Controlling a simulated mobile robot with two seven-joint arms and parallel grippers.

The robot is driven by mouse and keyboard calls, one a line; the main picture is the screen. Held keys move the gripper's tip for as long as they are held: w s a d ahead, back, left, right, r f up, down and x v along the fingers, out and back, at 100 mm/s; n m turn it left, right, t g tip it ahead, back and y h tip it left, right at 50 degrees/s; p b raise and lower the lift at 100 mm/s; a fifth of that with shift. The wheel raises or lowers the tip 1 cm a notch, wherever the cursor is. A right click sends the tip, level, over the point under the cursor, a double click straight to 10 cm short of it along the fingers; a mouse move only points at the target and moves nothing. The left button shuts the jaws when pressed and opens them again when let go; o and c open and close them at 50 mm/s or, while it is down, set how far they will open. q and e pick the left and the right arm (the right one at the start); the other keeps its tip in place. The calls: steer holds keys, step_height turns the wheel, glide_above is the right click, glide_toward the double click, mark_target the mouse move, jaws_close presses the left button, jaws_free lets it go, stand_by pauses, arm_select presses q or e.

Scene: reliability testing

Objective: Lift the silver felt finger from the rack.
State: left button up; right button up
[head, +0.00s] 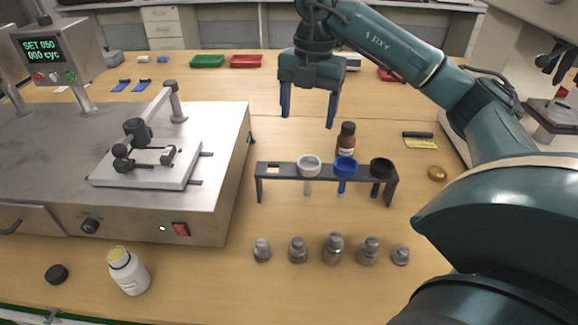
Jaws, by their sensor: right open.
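A dark rack (260,173) stands on the bench. It holds three felt fingers: a silver-white one (309,166) left of the middle, a blue one (345,166) and a black one (381,168) at the right. Their stems hang below the rack's top bar, and the leftmost slot is empty. My right gripper (308,115) is above and behind the rack, pointing down. Its two blue fingers are apart with nothing between them. My left gripper is not in view.
A brown bottle (346,138) stands just behind the rack. Several metal weights (333,249) line up in front of it. A steel testing machine (215,140) fills the left side. A white bottle (129,272) and black cap (56,274) are at front left.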

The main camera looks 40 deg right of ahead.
steer(key=d+f, duration=0.1)
steer(key=d, duration=0.1)
steer(key=b, duration=0.1)
glide_toward(309, 167)
steer(key=shift+s+a+f+m+h, duration=0.2)
steer(key=shift+s+f+m+h, duration=0.1)
steer(key=shift+s+f+m, duration=0.15)
steer(key=shift+f, duration=0.45)
steer(key=f, duration=0.5)
steer(key=shift+w+a, duration=0.1)
steer(key=shift+w, duration=0.25)
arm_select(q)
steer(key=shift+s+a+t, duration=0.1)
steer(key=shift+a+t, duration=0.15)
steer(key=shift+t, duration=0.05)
arm_select(e)
steer(key=shift+c, duration=0.2)
steer(key=shift+r, duration=0.1)
steer(key=c, duration=1.3)
